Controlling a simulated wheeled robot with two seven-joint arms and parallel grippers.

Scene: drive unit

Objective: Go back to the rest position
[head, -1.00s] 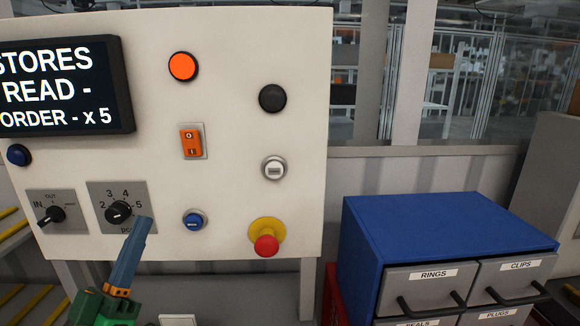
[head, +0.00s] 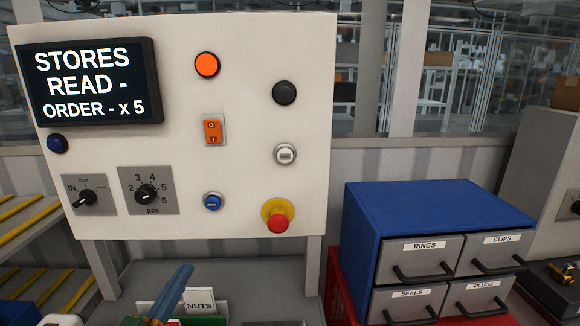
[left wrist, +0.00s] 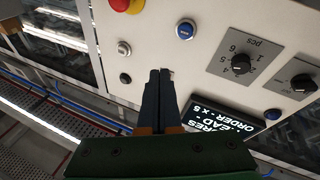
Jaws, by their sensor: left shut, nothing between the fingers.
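My left gripper (head: 172,288) is low in the head view, below the white control panel (head: 240,130). Its blue fingers are together and empty, apart from the panel. In the left wrist view the shut fingers (left wrist: 161,75) point at the panel, between the blue button and the display. The panel carries a display (head: 90,82) reading "STORES READ - ORDER - x 5". The pcs knob (head: 147,193) and the IN/OUT knob (head: 86,198) are at its lower left. My right gripper is in neither view.
A blue drawer cabinet (head: 425,200) with labelled grey drawers stands at the right. A red emergency stop (head: 278,220) juts from the panel. A NUTS label (head: 200,306) stands near my left gripper. Shelves with yellow strips (head: 30,220) are at the left.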

